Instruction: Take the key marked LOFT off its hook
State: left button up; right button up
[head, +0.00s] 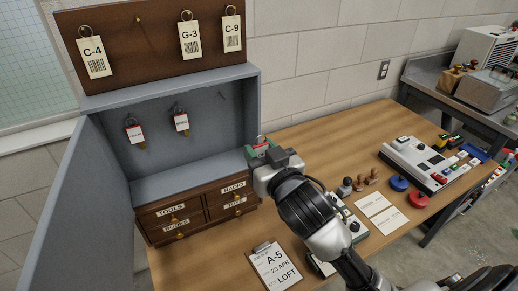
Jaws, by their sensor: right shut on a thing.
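A grey key cabinet (190,187) stands open on the wooden table. Two keys with red-and-white tags hang inside, the left key (134,134) and the middle key (181,122); their small lettering is too small to read surely. A hook (222,95) to their right is bare. My right gripper (259,153) is at the cabinet's right front edge, shut on a key (261,146). Only a ring and a bit of red tag show; its lettering and the rest are hidden by the gripper. My left gripper is out of view.
A brown board with tags C-4 (95,58), G-3 (190,40) and C-9 (232,34) is above the cabinet. Labelled drawers (176,220) sit below. A clipboard (274,267) reading A-5, 23 APR, LOFT lies in front. Stamps, cards and a console (418,160) stand right.

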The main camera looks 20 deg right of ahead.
aim_at(261, 153)
jog(key=shift+s, duration=1.15)
jog(key=shift+s+d+r+p, duration=0.1)
jog(key=shift+s+p, duration=0.6)
jog(key=shift+s, duration=0.95)
jog(key=s+p, duration=0.2)
jog(key=p, duration=0.2)
jog(key=shift+s, duration=0.4)
